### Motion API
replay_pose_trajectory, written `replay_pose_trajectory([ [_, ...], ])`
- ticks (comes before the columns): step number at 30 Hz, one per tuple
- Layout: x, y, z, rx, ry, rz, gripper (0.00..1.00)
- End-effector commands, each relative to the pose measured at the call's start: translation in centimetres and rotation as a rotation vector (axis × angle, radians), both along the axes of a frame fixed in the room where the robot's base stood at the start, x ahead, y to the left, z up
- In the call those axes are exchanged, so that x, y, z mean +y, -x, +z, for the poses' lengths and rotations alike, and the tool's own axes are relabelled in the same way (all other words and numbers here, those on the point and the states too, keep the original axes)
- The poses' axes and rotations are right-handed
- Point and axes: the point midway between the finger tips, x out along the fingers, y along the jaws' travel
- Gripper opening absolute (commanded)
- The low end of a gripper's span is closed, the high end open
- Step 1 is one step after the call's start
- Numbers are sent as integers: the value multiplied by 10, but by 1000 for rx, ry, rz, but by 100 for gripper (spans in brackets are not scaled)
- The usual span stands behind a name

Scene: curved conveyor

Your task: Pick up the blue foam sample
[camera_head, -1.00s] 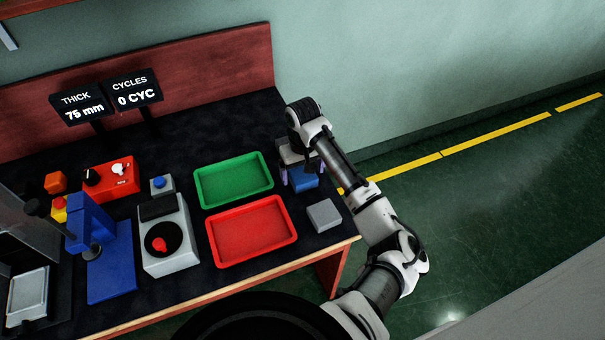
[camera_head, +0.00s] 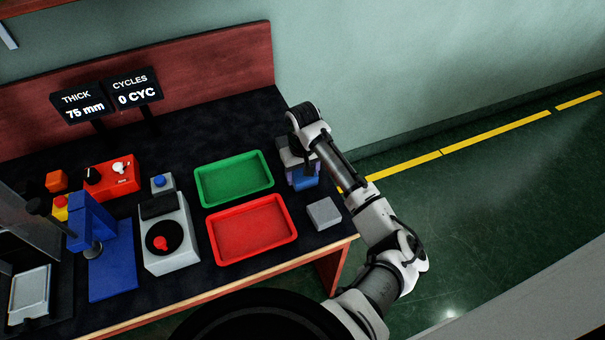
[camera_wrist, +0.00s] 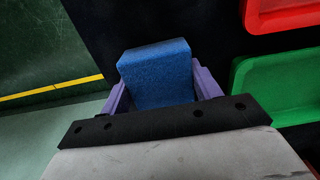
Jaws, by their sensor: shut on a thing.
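The blue foam sample (camera_wrist: 157,75) is a blue block at the right end of the dark table, and it also shows in the head view (camera_head: 305,182). My gripper (camera_wrist: 160,88) is shut on it, with one purple finger against each side. In the head view my gripper (camera_head: 304,176) is over the block, and its hand hides part of the block. I cannot tell whether the block is resting on the table or just off it.
A grey block (camera_head: 323,213) lies just in front of the blue one. A green tray (camera_head: 234,202) and a red tray (camera_head: 288,237) are to the left. Further left stand a grey device with a black dial (camera_head: 168,245) and a blue press stand (camera_head: 112,270). The table edge is close on the right.

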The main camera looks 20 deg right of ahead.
Motion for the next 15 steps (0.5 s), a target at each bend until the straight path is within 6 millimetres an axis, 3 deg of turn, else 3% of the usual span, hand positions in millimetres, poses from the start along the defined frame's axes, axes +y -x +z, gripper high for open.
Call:
replay_pose_trajectory([
  [8, 0, -1, 20, -4, 0, 1, 42],
  [11, 0, -1, 39, -4, 2, 2, 42],
  [15, 0, -2, 80, -6, 4, 3, 42],
])
